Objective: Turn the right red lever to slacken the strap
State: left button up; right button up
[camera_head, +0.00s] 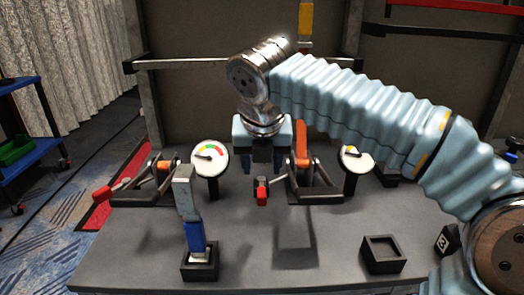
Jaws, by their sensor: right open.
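The right red lever (262,191) is a short red handle on the left side of the right dark metal ratchet (315,185). An orange strap (302,143) rises from that ratchet. My right gripper (262,168) is open and points down just above and behind the right red lever; whether it touches the lever cannot be told. Nothing shows between its fingers. The left red lever (101,194) sticks out to the left of the left ratchet (150,185), which has an orange strap part (163,170). My left gripper is not in view.
Two round gauges stand on the grey table (240,270): left gauge (209,158), right gauge (356,159). A grey and blue upright piece (190,215) stands in a black socket (200,273). An empty black socket (382,266) sits at front right. The front middle is clear.

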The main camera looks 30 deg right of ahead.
aim_at(262, 188)
jog(key=shift+v, duration=1.25)
jog(key=shift+c, duration=0.3)
jog(key=shift+w, duration=0.15)
jog(key=shift+c, duration=1.1)
jog(key=w+f+m+g, duration=0.1)
jog(key=m, duration=0.1)
jog(key=w+m+g, duration=0.1)
jog(key=w+m, duration=0.1)
jog(key=m, duration=0.1)
jog(key=w+f+m+g, duration=0.1)
jog(key=w+m, duration=0.1)
jog(key=m, duration=0.1)
jog(key=shift+w+d+f, duration=0.15)
jog(key=shift+d+f, duration=0.1)
jog(key=shift+f, duration=0.1)
grip_shut()
jog(key=w+a+m+g+h, duration=0.1)
jog(key=w+a+m+g, duration=0.25)
jog(key=m, duration=0.65)
jog(key=shift+t, duration=0.25)
jog(key=b+x, duration=0.1)
jog(key=x, duration=0.1)
jog(key=b+x, duration=0.2)
jog(key=x, duration=0.1)
jog(key=s+b+x, duration=0.1)
jog(key=x, duration=0.2)
jog(key=shift+d, duration=0.15)
jog(key=shift+s+d+f+b, duration=0.1)
jog(key=shift+d+f+b, duration=0.05)
jog(key=shift+f+b, duration=0.2)
